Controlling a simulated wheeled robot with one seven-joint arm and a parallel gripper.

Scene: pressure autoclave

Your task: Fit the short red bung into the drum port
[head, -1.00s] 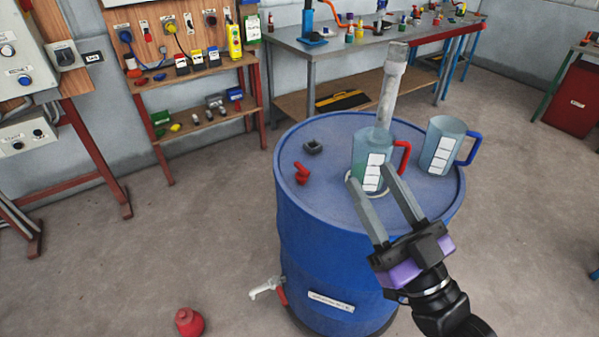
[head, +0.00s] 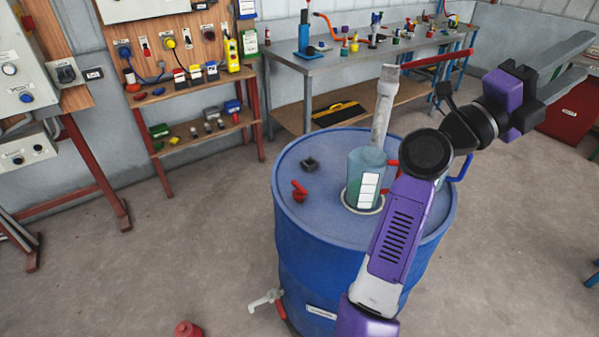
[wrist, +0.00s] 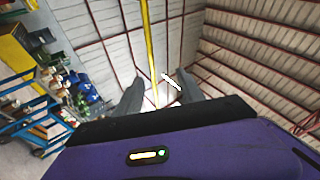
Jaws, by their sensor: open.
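A small red piece (head: 299,191), which looks like the bung, lies on the lid of the blue drum (head: 300,235), left of centre. A dark square fitting (head: 310,163) sits behind it. A pale ring (head: 350,207) surrounds the base of a greenish jug (head: 360,178) on the lid; I cannot tell which opening is the port. My gripper (head: 588,56) is raised high at the upper right, well away from the drum, open and empty. In the wrist view its fingers (wrist: 160,80) stand apart and point toward the ceiling.
A grey tube (head: 384,105) rises above the jug. My arm hides most of a second jug; its blue handle (head: 462,168) shows. A rounded red object (head: 187,329) lies on the floor. A tap (head: 265,299) juts from the drum. A workbench (head: 345,62) stands behind.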

